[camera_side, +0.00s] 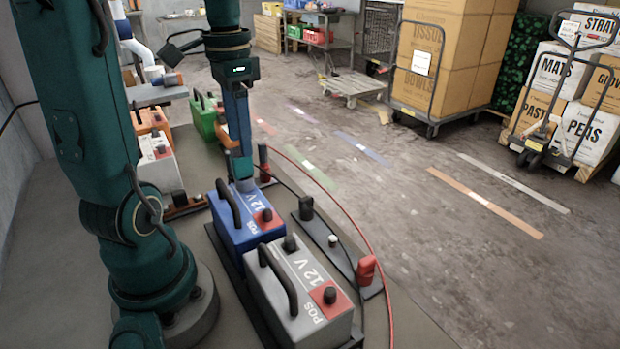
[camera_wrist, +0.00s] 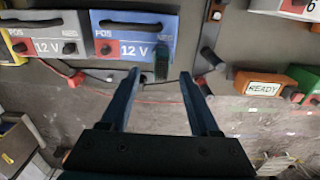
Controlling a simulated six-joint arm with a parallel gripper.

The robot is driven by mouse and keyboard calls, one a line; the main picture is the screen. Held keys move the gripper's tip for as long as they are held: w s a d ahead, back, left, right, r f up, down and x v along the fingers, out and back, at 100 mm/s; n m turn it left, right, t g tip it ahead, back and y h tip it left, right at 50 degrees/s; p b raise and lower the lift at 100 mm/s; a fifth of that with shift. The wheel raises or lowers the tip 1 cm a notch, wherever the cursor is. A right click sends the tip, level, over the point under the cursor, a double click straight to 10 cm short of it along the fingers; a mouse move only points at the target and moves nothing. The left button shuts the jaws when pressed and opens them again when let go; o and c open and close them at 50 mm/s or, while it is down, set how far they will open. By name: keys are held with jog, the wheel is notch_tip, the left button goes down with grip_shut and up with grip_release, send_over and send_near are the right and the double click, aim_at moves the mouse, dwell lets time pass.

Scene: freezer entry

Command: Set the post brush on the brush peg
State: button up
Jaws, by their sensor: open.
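My gripper (camera_side: 240,172) points down over the far end of the blue battery (camera_side: 232,240) in the side view. In the wrist view its two fingers (camera_wrist: 159,73) are spread, with nothing held between them. A dark upright cylinder, which looks like the post brush (camera_side: 306,209), stands at the dark strip beside the blue battery. In the wrist view it shows between and beyond the fingertips (camera_wrist: 161,62), apart from both. A short pale-topped stub, which may be the brush peg (camera_side: 332,240), stands on the strip between the cylinder and a red clamp (camera_side: 366,268).
A grey battery (camera_side: 290,300) with a raised handle stands in front of the blue one. A red cable (camera_side: 335,195) curves around the strip. A dark-and-red clamp (camera_side: 264,165) stands near the gripper. An orange READY block (camera_wrist: 263,85) lies right in the wrist view.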

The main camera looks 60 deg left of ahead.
aim_at(241, 158)
jog(key=shift+a+f, duration=0.1)
jog(key=shift+f, duration=2.5)
grip_shut()
